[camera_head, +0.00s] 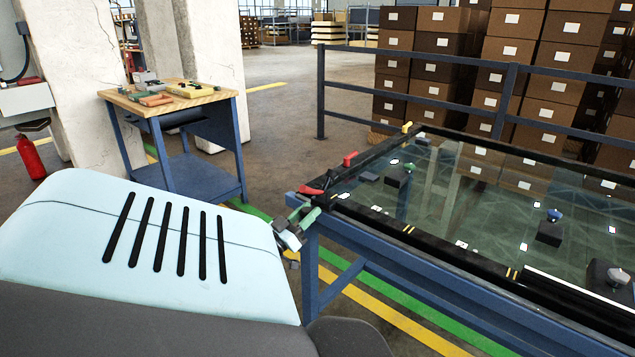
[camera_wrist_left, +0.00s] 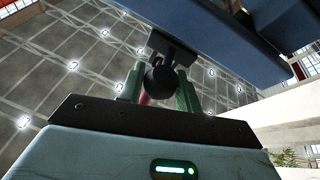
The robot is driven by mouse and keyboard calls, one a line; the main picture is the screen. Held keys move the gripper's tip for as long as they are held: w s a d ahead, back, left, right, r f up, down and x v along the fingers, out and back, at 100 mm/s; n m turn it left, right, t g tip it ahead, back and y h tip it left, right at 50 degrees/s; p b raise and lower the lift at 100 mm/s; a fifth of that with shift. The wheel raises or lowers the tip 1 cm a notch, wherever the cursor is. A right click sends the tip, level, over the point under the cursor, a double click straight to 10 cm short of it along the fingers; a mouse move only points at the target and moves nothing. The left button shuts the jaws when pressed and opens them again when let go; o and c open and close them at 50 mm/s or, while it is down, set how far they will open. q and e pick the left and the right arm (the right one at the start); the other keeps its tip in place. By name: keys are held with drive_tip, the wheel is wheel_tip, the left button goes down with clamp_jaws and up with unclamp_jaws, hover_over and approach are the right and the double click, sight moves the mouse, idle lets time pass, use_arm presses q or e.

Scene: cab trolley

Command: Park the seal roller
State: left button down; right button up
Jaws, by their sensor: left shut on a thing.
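My left gripper (camera_head: 302,220), with green fingers, is at the near-left corner of the blue-framed glass table (camera_head: 345,247). In the left wrist view the gripper (camera_wrist_left: 160,88) is shut on a dark rounded thing (camera_wrist_left: 158,80) with a reddish part behind it. I take this to be the seal roller, but its shape is mostly hidden by the fingers. A black bracket-like piece (camera_wrist_left: 172,48) is right above it, close to a blue beam (camera_wrist_left: 222,42); I cannot tell whether they touch. A red and black piece (camera_head: 314,190) shows at the table corner, just above the gripper. My right gripper is not in view.
The glass top (camera_head: 470,190) carries dark blocks with knobs, a red handle (camera_head: 349,159) and a yellow one (camera_head: 407,127) along its edge. A wooden-topped bench (camera_head: 180,93) with tools stands at back left. Railing (camera_head: 420,57) and stacked boxes are behind. Floor between is clear.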

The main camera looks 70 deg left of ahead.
use_arm(q)
drive_tip(key=s+a, duration=0.1)
drive_tip(key=s+a+b, duration=0.1)
drive_tip(key=a, duration=0.1)
drive_tip(key=s+a+b, duration=0.1)
drive_tip(key=a, duration=0.1)
drive_tip(key=shift+a, duration=0.1)
drive_tip(key=c, duration=1)
unclamp_jaws()
drive_tip(key=shift+s+a, duration=0.1)
